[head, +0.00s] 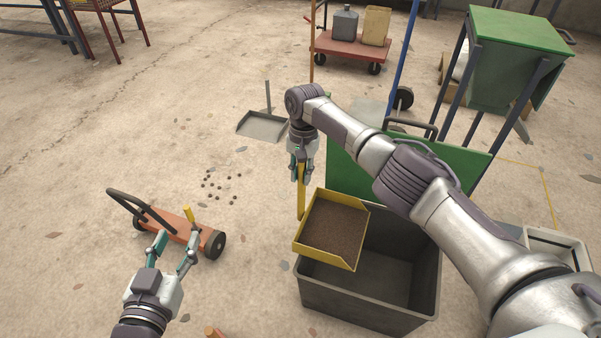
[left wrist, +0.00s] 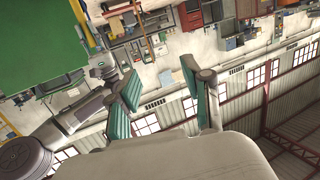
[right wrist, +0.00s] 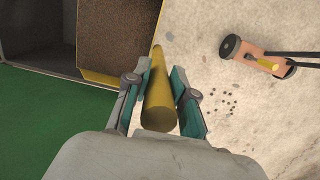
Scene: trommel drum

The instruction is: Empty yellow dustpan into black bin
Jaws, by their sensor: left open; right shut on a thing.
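The yellow dustpan (head: 325,258) is full of brown granular material and hangs over the left part of the open black bin (head: 365,300). It looks roughly level. My right gripper (head: 301,180) is shut on the dustpan's upright yellow handle; the right wrist view shows the handle (right wrist: 160,100) between the fingers (right wrist: 160,105). The bin's floor shows bare to the right of the pan; the part under the pan is hidden. My left gripper (head: 175,245) is open and empty, left of the bin; its spread fingers also show in the left wrist view (left wrist: 165,100).
An orange trolley (head: 175,222) with black wheels is near my left gripper. Several dark pellets (head: 220,185) lie on the floor. A grey dustpan (head: 262,126) stands behind. A green panel (head: 350,160) rises behind the bin, and a red cart (head: 350,47) is farther back.

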